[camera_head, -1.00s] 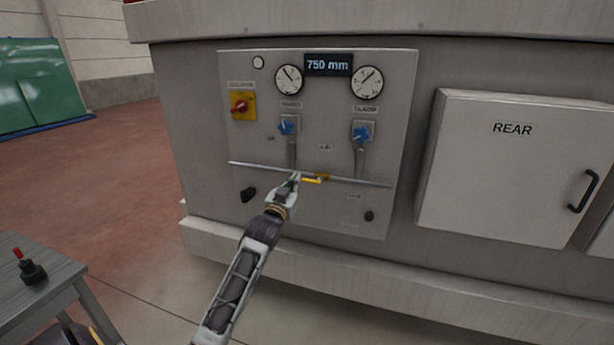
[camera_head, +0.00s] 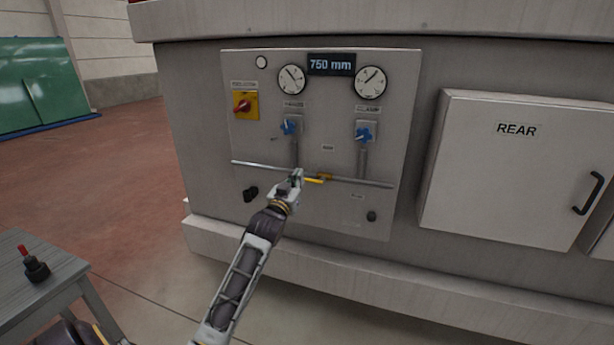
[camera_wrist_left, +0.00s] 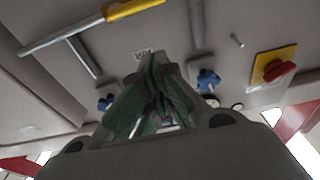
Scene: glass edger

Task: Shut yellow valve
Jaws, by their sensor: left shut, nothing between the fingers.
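The yellow valve (camera_head: 325,177) sits on the horizontal metal pipe low on the grey panel. Its yellow lever (camera_head: 313,181) points left, lying roughly along the pipe. In the left wrist view part of the yellow lever (camera_wrist_left: 132,8) shows at the top edge, beside the pipe. My left gripper (camera_head: 298,174) is shut and empty, just left of the lever's free end. I cannot tell whether it touches the lever. Its closed green-padded fingers (camera_wrist_left: 155,70) fill the middle of the left wrist view. My right gripper is not in view.
Above the pipe (camera_head: 262,166) are two blue valves (camera_head: 290,127) (camera_head: 364,134), two gauges and a red-yellow switch (camera_head: 245,105). Black knobs (camera_head: 251,193) sit below. A cabinet door (camera_head: 500,170) stands right.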

